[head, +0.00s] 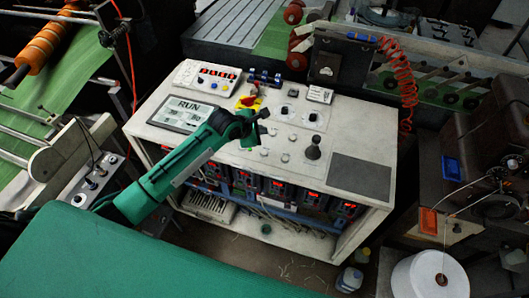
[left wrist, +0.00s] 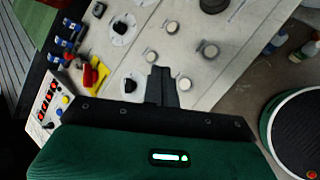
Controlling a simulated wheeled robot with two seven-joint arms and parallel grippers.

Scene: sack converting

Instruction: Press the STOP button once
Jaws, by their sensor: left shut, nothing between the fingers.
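A pale control console (head: 225,90) stands in the middle of the head view; its screen (head: 188,113) reads RUN. Several small round buttons sit on its top, such as one grey button (head: 292,137); no STOP label is readable. My left gripper (head: 264,114) is shut and empty over the console, beside a red switch on a yellow plate (head: 250,101). In the left wrist view, my left fingers (left wrist: 162,84) point toward the round buttons (left wrist: 172,27), with one button (left wrist: 183,83) just right of the fingertips. Contact cannot be told. My right gripper is not in view.
A small box with red and blue buttons (head: 207,75) is at the back left. A red coiled cable (head: 405,80) hangs behind on the right.

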